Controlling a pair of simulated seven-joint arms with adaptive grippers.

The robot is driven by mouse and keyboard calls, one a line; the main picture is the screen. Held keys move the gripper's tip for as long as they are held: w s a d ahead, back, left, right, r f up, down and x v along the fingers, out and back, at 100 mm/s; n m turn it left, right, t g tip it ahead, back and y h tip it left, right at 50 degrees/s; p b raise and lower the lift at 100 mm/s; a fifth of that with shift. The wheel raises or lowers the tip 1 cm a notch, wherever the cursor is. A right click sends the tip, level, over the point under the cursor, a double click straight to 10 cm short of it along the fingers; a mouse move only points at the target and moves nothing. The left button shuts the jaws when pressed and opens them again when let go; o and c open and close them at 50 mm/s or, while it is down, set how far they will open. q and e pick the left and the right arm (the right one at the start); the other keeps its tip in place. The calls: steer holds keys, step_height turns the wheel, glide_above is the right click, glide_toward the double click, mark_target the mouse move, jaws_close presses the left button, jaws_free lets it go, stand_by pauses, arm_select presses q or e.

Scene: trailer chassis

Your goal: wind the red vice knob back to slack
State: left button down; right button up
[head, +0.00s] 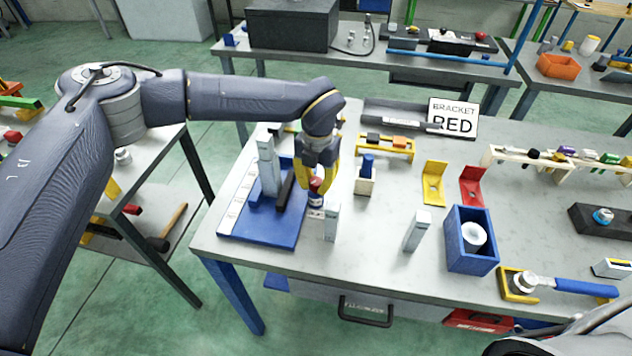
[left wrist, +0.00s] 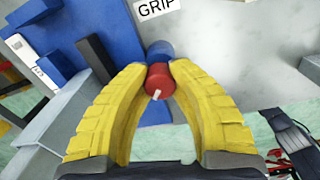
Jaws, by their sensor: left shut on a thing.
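The red vice knob (left wrist: 159,80) sits between the yellow fingertips of my left gripper (left wrist: 158,76) in the left wrist view, with a white pointer mark on its face. A blue collar (left wrist: 160,50) shows just behind it. In the head view the red knob (head: 316,184) is partly hidden by my left gripper (head: 317,187), which reaches down from above and is shut on it. The vice's blue base plate (head: 262,225) lies at the table's left end, with a grey upright block (head: 267,165) and a black bar (head: 285,190) on it.
Two grey posts stand right of the vice, one near (head: 331,222) and one farther right (head: 417,231). A blue bin (head: 471,258), a yellow bracket (head: 433,183) and a red bracket (head: 472,186) are beyond. A sign reading "BRACKET RED" (head: 453,118) stands at the back.

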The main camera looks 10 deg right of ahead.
mark_target(317, 180)
arm_select(q)
steer(key=n, duration=0.4)
steer(key=shift+n, duration=1.7)
steer(key=c, duration=1)
jaws_free()
steer(key=r, duration=1.2)
steer(key=shift+d, duration=0.2)
